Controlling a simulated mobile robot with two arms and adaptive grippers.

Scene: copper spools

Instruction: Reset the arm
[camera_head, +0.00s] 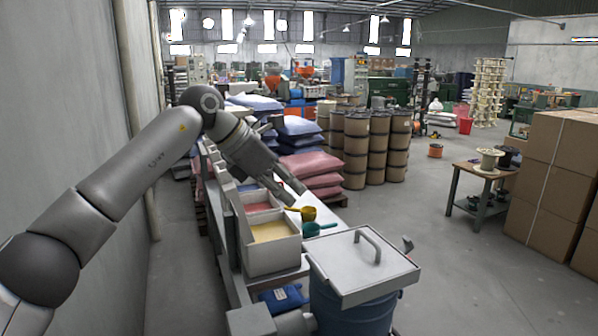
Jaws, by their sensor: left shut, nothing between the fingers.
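My left arm comes in from the left and reaches over the bench. My left gripper (294,191) is shut and empty, its fingers pointing down and to the right above the bench. A yellow scoop (307,213) and a teal scoop (313,229) lie on the bench just below and right of the fingertips, apart from them. My right gripper is not in view.
A bin with yellow material (272,259) and a bin with red material stand along the bench. A lidded blue drum (362,268) stands in front. Stacked sacks (312,166), brown drums (357,150) and boxes (555,180) stand beyond.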

